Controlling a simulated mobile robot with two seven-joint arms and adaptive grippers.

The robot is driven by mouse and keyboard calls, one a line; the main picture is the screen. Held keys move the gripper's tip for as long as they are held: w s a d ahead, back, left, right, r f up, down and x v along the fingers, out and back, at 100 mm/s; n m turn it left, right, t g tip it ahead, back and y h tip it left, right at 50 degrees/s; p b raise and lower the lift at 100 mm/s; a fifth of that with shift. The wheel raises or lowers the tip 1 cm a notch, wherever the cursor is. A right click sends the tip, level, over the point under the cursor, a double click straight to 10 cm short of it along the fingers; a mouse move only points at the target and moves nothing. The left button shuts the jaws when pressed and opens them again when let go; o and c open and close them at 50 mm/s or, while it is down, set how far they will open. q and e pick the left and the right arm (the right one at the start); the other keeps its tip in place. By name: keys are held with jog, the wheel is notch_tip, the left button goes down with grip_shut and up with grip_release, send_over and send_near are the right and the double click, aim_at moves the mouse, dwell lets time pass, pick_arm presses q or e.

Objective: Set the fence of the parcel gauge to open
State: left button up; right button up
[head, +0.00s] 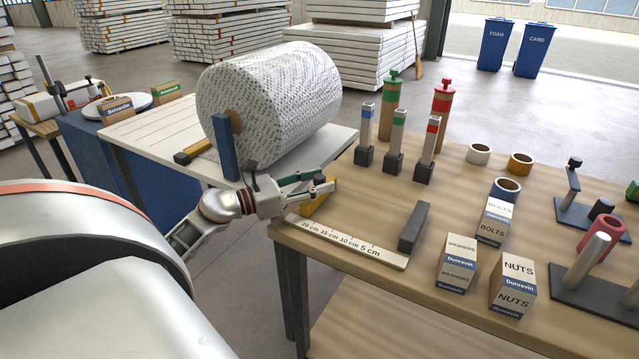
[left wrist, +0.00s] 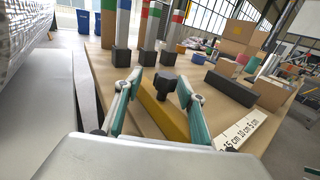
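The parcel gauge (head: 345,243) is a pale ruler strip marked 5 to 20 cm along the table's front left edge. A dark grey block (head: 413,226) stands across its 5 cm end. The yellow fence (head: 316,205) is near the 20 cm end, partly hidden by my gripper in the head view. In the left wrist view the fence (left wrist: 165,115) carries a black knob (left wrist: 166,83). My left gripper (head: 328,186) is at the fence, its green-sided fingers (left wrist: 162,84) apart on either side of the knob in the picture. Contact cannot be told. My right gripper is not in view.
Boxes of washers (head: 457,262), nuts (head: 512,285) and bolts (head: 494,222) stand right of the gauge. Several marker-like posts (head: 397,140) stand behind it. A large paper roll (head: 268,100) on a white table is close behind my left arm.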

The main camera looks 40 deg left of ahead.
pick_arm(q)
jog(key=shift+d, duration=0.15)
jog(key=shift+s+a+f, duration=0.1)
jog(key=shift+s+a, duration=0.1)
jog(key=shift+s, duration=0.3)
jog(key=v, duration=1.1)
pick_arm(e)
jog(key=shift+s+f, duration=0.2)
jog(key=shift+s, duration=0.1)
